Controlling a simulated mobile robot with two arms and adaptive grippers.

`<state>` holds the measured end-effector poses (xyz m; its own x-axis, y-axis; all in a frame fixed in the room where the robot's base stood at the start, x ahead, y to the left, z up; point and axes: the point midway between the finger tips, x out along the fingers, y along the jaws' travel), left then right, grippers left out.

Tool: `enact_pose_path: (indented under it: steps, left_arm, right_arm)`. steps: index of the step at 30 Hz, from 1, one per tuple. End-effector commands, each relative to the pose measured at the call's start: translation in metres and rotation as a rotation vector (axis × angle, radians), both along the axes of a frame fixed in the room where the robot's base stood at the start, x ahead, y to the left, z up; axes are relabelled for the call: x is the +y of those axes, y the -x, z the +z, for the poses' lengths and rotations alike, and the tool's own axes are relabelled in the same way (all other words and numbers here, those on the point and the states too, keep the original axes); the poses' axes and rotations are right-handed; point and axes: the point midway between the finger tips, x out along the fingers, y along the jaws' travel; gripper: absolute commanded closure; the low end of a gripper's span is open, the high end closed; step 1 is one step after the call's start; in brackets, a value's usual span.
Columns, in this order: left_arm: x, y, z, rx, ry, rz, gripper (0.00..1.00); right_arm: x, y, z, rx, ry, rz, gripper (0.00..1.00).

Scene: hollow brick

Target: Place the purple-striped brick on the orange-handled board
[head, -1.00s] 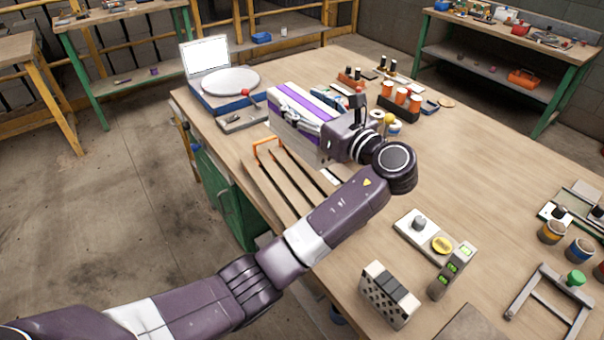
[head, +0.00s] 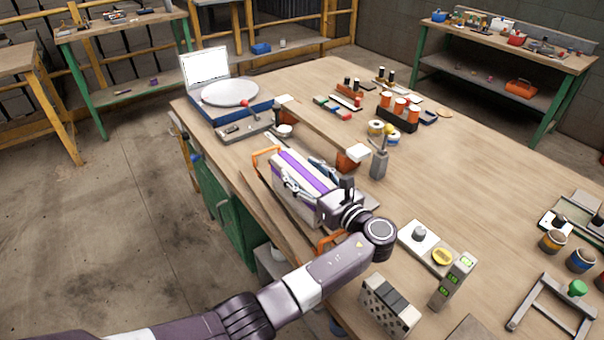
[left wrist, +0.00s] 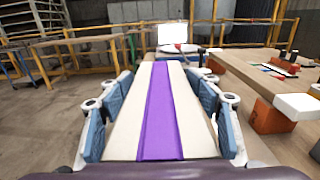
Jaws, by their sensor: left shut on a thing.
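The purple-striped brick (head: 290,168) is a pale block with a purple band along its top. My left gripper (head: 309,178) is shut on it, with a finger on each long side; in the left wrist view the brick (left wrist: 160,110) fills the space between the blue-padded fingers. The orange-handled board (head: 256,183) lies along the table's left edge, with one orange handle (head: 266,152) beyond the brick and the other (head: 329,240) by my left wrist. The brick is over the board and lined up with it; I cannot tell whether it touches, since its underside is hidden. My right gripper is not in view.
A wooden plank (head: 320,126) on orange supports stands close to the right of the brick. A grey post (head: 379,164) is beside it. A turntable-like device (head: 230,92) stands behind. A white control panel (head: 430,246) and a grey perforated block (head: 388,308) are nearer.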

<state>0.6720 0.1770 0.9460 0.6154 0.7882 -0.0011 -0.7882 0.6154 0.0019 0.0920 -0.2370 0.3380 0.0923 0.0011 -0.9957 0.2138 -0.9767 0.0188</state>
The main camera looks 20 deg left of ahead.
Motion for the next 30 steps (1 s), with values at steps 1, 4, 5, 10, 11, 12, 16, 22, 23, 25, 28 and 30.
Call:
enact_pose_path:
  steps: [1,4,5,10,11,12,16,22,23,25,28,30]
  left_arm:
    - [-0.0010,-0.0009,-0.0002,-0.007,-0.003,-0.002,1.00]
    - [-0.0009,-0.0010,-0.0027,-0.008,-0.002,-0.002,1.00]
    - [-0.0009,-0.0010,-0.0027,-0.008,-0.002,-0.002,1.00]
    - [-0.0007,-0.0009,-0.0025,-0.009,-0.002,-0.002,1.00]
    - [-0.0007,-0.0010,-0.0029,-0.008,-0.002,-0.002,1.00]
    - [-0.0006,-0.0009,-0.0039,-0.008,-0.002,-0.002,1.00]
    - [-0.0001,-0.0003,-0.0083,-0.002,0.000,-0.001,0.36]
    - [0.0001,-0.0002,-0.0084,-0.001,0.000,0.000,0.23]
    - [0.0001,-0.0002,-0.0083,-0.001,0.000,-0.001,0.23]
    - [0.0001,-0.0002,-0.0083,-0.001,0.000,0.000,0.23]
    - [0.0001,-0.0002,-0.0072,-0.001,0.000,0.000,0.23]
    - [0.0004,-0.0003,-0.0048,-0.001,0.000,0.000,0.23]
  right_arm:
    - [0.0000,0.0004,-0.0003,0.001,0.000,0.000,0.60]
    - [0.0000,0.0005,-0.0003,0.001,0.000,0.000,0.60]
    - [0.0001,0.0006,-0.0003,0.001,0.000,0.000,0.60]
    - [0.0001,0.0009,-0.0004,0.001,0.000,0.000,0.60]
    - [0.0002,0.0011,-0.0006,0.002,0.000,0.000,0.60]
    - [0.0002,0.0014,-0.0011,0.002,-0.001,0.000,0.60]
    - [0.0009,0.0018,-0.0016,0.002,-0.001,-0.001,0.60]
    - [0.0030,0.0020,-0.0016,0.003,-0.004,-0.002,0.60]
    - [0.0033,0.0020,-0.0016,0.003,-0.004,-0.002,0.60]
    - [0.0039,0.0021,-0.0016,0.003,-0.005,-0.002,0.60]
    - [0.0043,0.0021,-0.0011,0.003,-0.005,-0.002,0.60]
    - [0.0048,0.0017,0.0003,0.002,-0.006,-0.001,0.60]
